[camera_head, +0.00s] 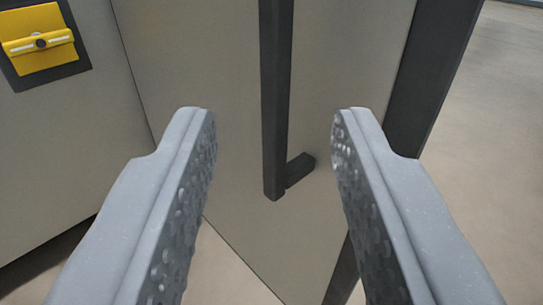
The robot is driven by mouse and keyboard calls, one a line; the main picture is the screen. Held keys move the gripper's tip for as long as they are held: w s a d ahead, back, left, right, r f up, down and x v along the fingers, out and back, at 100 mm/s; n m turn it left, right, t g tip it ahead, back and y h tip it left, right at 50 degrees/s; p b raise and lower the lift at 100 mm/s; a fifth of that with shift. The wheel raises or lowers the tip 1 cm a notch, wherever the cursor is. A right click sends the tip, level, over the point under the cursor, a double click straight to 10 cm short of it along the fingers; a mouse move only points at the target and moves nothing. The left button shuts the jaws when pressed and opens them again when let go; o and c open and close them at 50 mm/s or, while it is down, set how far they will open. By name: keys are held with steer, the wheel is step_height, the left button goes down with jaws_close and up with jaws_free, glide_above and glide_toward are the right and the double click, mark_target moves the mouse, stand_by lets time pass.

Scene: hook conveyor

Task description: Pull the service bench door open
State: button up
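The service bench door (180,50) is a grey-beige panel filling the middle of the view. A dark vertical bar handle (275,110) stands out from it, with a short bracket (301,168) near its lower end joining it to the panel. The handle's top runs out of view. My gripper (272,122) is open, with one grey textured finger to the left of the handle and one to the right. Neither finger visibly touches it. I cannot tell how far the handle is from the fingertips in depth.
A yellow latch-like part (40,42) on a dark plate sits on the grey panel at the upper left. A dark upright post (425,85) borders the door on the right. Bare floor (490,170) shows at the right and below the door.

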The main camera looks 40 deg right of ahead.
steer(key=shift+p+v, duration=0.4)
steer(key=shift+v, duration=1.65)
